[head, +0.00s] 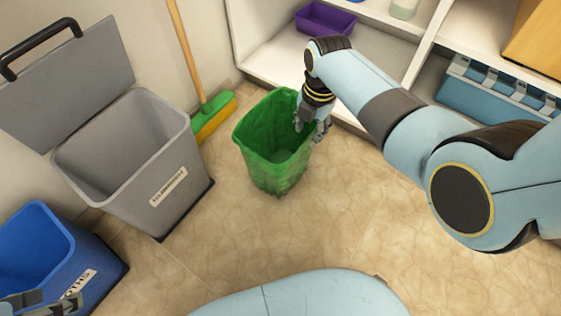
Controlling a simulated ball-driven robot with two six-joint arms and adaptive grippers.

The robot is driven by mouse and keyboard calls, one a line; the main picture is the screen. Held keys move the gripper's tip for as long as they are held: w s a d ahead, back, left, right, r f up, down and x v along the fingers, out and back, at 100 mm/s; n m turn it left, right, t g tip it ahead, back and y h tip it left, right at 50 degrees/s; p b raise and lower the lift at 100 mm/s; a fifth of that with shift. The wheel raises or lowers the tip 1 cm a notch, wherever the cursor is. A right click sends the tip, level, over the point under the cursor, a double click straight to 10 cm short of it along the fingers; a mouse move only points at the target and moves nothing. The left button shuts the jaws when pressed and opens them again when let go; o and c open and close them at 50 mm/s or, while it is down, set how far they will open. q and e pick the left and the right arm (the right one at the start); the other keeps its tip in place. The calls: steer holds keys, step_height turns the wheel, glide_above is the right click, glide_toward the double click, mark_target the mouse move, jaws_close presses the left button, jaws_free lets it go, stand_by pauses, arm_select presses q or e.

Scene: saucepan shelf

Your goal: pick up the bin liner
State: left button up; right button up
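The green bin liner (265,166) stands open-topped and upright on the tiled floor in the middle of the head view, its sides slightly crumpled. My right gripper (311,133) reaches down at its right rim. Its fingers look spread, one on the inner side of the rim and one on the outer side. It hides part of that rim, and I cannot tell if it touches the liner. My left gripper (42,303) shows only in part at the bottom left, in front of the blue bin; its fingers are not clear.
A grey bin (150,190) with its lid raised stands left of the liner. A blue bin (95,262) is at the lower left. A broom (213,115) leans behind. White shelving (275,62) with a purple tray (324,19) and blue crate (490,95) is behind and right. The front floor is clear.

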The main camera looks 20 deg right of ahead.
mark_target(309, 136)
steer(key=f, duration=0.1)
steer(key=f+b, duration=0.2)
steer(key=shift+s+f, duration=0.3)
steer(key=shift+f, duration=0.05)
steer(key=shift+f+b, duration=0.45)
arm_select(q)
step_height(309, 136, down, 6)
steer(key=w+t, duration=0.2)
steer(key=t, duration=0.2)
steer(key=shift+r, duration=0.15)
arm_select(e)
steer(key=shift+w, duration=0.1)
arm_select(q)
steer(key=shift+w+d, duration=0.1)
steer(key=shift+w, duration=0.05)
arm_select(e)
jaws_close()
